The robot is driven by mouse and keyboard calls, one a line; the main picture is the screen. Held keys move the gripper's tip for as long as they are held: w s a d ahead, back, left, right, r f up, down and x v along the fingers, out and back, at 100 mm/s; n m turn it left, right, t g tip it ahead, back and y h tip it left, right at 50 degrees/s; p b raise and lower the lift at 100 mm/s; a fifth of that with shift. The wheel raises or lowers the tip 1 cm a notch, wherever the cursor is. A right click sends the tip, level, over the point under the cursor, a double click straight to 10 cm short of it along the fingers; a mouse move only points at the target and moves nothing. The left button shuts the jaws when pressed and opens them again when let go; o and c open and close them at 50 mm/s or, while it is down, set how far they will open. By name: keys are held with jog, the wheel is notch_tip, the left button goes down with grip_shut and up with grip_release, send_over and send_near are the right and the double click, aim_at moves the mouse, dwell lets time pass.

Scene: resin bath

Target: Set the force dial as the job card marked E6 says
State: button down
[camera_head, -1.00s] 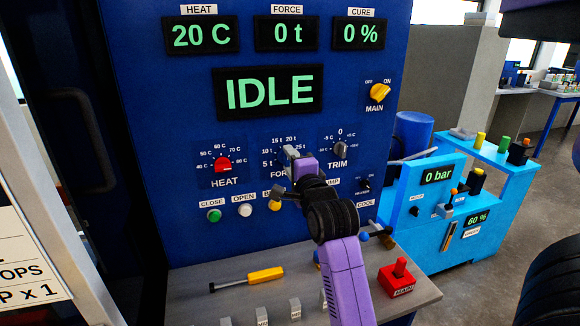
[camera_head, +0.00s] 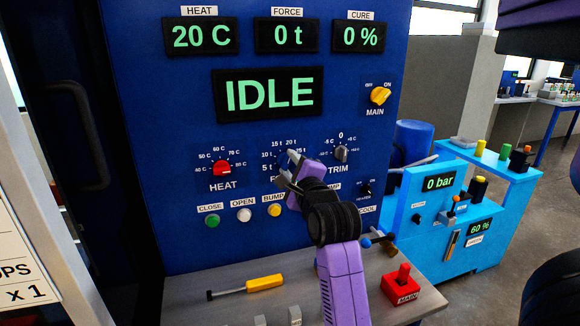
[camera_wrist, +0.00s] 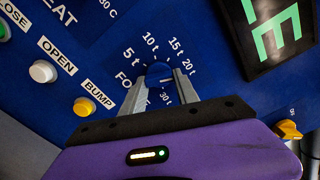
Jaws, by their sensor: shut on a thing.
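The force dial (camera_wrist: 160,72) is a blue knob on the blue panel, ringed by marks from 5 t to 30 t in the wrist view. My gripper (camera_wrist: 160,84) has one finger on each side of it and is shut on it. The dial's pointer setting is hard to read between the fingers. In the head view my gripper (camera_head: 289,170) hides most of the dial. The force display (camera_head: 287,37) reads 0 t. A white card (camera_head: 20,265) at the left edge is cut off; no E6 mark shows on it.
The red heat dial (camera_head: 222,169) is left of my gripper and the trim dial (camera_head: 341,153) close on its right. The close, open and bump buttons (camera_head: 274,210) sit below left.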

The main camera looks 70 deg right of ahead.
jog(key=c, duration=0.9)
grip_release()
jog(key=b+v, duration=0.1)
jog(key=v, duration=0.6)
jog(key=shift+s+a, duration=0.25)
jog(key=shift+a, duration=0.05)
